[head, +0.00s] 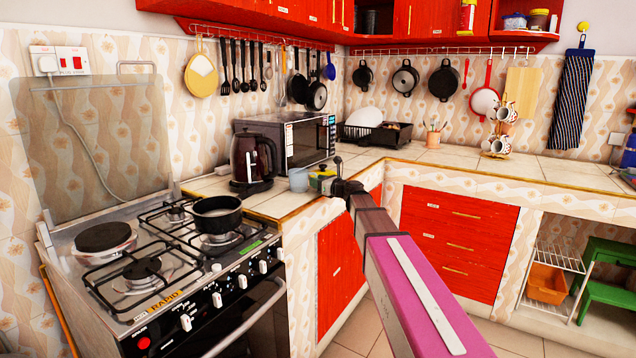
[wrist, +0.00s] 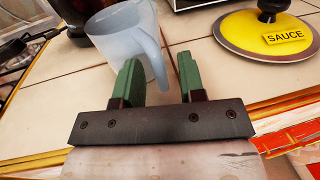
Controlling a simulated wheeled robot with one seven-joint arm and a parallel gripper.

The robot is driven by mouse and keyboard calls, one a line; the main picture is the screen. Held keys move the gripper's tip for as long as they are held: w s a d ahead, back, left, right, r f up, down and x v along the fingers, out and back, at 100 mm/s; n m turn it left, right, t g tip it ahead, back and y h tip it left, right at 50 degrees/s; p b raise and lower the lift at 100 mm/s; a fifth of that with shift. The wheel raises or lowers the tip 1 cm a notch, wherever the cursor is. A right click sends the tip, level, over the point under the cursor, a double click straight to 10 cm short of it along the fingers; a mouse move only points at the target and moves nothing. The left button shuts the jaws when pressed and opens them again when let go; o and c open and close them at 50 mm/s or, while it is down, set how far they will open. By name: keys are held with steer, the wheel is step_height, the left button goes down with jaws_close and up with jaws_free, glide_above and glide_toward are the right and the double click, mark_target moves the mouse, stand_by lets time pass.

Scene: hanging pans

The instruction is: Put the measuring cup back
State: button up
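The measuring cup (wrist: 122,38) is pale blue and stands upright on the tiled counter. In the head view it is the small pale cup (head: 299,180) beside the kettle. My gripper (wrist: 158,62) has two green fingers, spread apart. The cup's handle reaches down between the fingertips, with a gap seen on the right side. Whether the left finger touches the handle or the cup wall I cannot tell. In the head view my gripper (head: 330,185) is at the counter's front edge, just right of the cup.
A yellow lid marked SAUCE (wrist: 265,35) lies right of my gripper. A dark kettle (head: 252,160) and a microwave (head: 295,140) stand behind the cup. A black pot (head: 217,213) sits on the stove. Several utensils and pans (head: 405,78) hang from wall rails.

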steer(key=shift+r, duration=0.15)
steer(key=v, duration=1.2)
steer(key=s+f+n+g+h, duration=0.35)
steer(key=s+f+n, duration=0.35)
steer(key=f, duration=0.4)
steer(key=s+f+n+g+h, duration=0.2)
steer(key=s+f+n+g, duration=0.35)
steer(key=f, duration=0.55)
steer(key=s+d+f+n+g+h, duration=0.1)
steer(key=s+d+f+n+h, duration=0.2)
steer(key=s+f+n, duration=0.3)
steer(key=s+d+f+n+g+h, duration=0.2)
steer(key=s+d+f+n+h, duration=0.2)
steer(key=s+n, duration=0.4)
step_height(320, 180, down, 2)
steer(key=shift+s+d+f+g, duration=0.15)
steer(key=shift+s+d+g, duration=0.15)
steer(key=shift+s+d, duration=0.5)
